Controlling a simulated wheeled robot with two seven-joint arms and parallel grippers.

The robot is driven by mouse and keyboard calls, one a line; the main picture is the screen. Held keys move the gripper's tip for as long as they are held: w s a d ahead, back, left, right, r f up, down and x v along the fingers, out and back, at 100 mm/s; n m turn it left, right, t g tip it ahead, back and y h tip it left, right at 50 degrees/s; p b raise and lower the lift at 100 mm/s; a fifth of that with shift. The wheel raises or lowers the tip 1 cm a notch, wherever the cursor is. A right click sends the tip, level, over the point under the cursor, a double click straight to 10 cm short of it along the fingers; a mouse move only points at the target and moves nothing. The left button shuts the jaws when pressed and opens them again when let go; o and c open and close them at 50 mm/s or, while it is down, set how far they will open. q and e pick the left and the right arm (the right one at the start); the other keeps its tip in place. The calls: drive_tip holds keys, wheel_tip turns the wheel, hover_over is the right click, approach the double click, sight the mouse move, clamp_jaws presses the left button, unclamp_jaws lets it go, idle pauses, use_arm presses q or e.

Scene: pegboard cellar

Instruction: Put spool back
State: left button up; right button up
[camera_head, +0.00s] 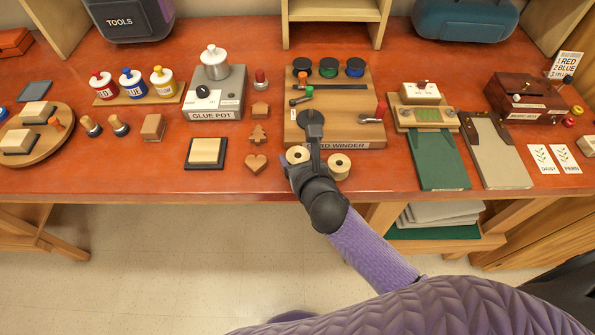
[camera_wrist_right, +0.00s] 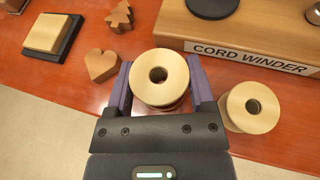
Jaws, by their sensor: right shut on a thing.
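My right gripper (camera_wrist_right: 160,82) is shut on a pale wooden spool (camera_wrist_right: 160,75) with a dark centre hole; a finger lies on each side of it. In the head view this spool (camera_head: 297,155) shows partly beside my wrist, at the table's front edge. I cannot tell whether it touches the table. A second, similar spool (camera_wrist_right: 250,106) stands just to the right, apart from the fingers; it also shows in the head view (camera_head: 339,164). The wooden cord winder (camera_head: 345,105) is directly behind both spools, with green, black and blue discs along its back. My left gripper is not in view.
A wooden heart (camera_head: 255,164), tree (camera_head: 257,134) and a pad (camera_head: 206,151) lie to the left. The glue pot (camera_head: 214,96) stands behind them. A green board (camera_head: 438,160) and a grey board (camera_head: 497,150) lie to the right. The table's front edge is close.

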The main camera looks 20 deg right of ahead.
wheel_tip(320, 180, down, 3)
drive_tip(key=shift+r+b, duration=0.2)
drive_tip(key=shift+b, duration=0.3)
drive_tip(key=shift+f, duration=0.1)
drive_tip(key=o, duration=1.1)
drive_tip(key=shift+c, duration=0.2)
drive_tip(key=shift+o, duration=1.1)
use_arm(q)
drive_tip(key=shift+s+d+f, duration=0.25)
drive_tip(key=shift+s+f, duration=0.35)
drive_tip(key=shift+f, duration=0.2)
use_arm(e)
drive_tip(key=shift+r, duration=0.2)
